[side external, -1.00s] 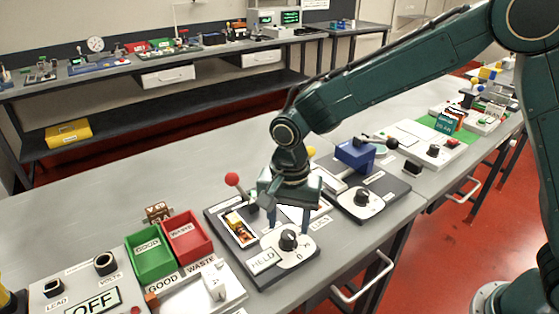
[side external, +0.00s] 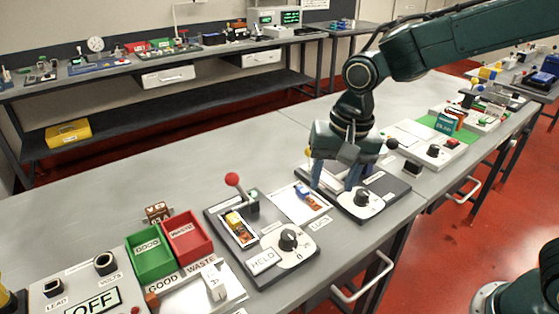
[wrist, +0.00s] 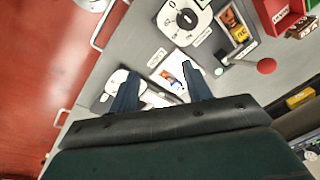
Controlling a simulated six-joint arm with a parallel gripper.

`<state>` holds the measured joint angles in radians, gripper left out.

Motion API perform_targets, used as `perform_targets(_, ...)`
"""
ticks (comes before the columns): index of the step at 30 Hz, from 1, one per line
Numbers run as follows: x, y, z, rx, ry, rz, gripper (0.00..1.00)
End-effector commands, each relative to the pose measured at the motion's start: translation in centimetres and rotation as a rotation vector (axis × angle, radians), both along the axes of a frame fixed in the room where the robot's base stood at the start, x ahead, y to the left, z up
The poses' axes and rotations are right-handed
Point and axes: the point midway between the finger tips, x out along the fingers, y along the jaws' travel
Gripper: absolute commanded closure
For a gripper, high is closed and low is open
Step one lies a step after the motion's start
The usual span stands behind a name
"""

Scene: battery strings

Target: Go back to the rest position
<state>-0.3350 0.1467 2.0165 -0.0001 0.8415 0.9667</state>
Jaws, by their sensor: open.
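My gripper (side external: 332,182) is open, with nothing seen between its fingers. In the side view it hangs over the dark station with a dial (side external: 367,200), just right of a white pad (side external: 299,203). In the wrist view its two dark blue fingers (wrist: 158,88) are spread apart above the bench, with a small blue and orange item on the white pad just beyond them. My gripper hides part of that dark station and the blue block behind it.
Left of my gripper stands a station with a red-knobbed lever (side external: 232,180) and a dial (side external: 288,240). Green (side external: 150,262) and red (side external: 188,238) bins lie further left. Signs and boxes stand along the bench to the right. Bare bench lies behind the stations.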

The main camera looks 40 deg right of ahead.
Motion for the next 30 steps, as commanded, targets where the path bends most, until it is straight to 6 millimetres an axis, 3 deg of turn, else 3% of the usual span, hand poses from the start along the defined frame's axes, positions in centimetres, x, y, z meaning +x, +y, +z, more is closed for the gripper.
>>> perform_targets(6, -2.9, -3.4, 3.4, -0.008, -0.074, 0.109, 0.51)
perform_targets(15, -7.4, -7.2, 6.3, -0.046, -0.172, 0.259, 0.51)
perform_targets(30, -15.6, -11.6, 7.9, -0.169, -0.32, 0.498, 0.51)
